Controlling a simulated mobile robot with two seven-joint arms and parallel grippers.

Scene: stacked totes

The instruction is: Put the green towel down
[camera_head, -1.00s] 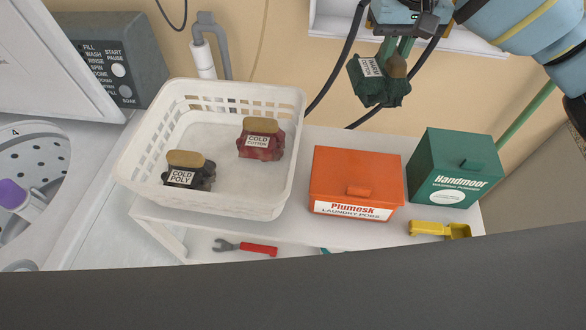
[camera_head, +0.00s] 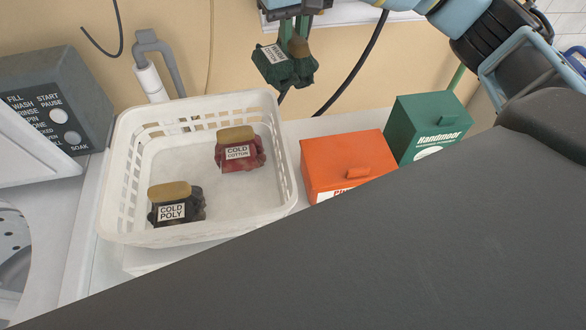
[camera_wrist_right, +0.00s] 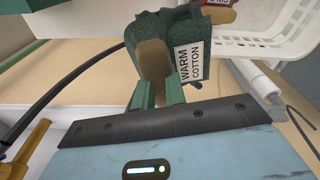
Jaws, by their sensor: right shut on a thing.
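The green towel (camera_head: 278,69) is a dark green bundle with a brown tab and a white tag. In the right wrist view the towel (camera_wrist_right: 198,42) shows the tag "WARM COTTON". My right gripper (camera_head: 293,38) is shut on it and holds it in the air, above and behind the basket's right side. In the right wrist view the gripper fingers (camera_wrist_right: 160,92) grip the towel at its brown tab. The white basket (camera_head: 285,190) stands on the shelf and holds a red bundle (camera_head: 240,155) tagged "COLD COTTON" and a black bundle (camera_head: 190,207) tagged "COLD POLY". My left gripper is not in view.
Right of the basket stand an orange box (camera_head: 335,160) and a green box (camera_head: 425,128). A grey control box (camera_head: 65,95) is at the left. A pipe (camera_head: 150,80) and hanging cables run along the wall. The basket floor has bare room.

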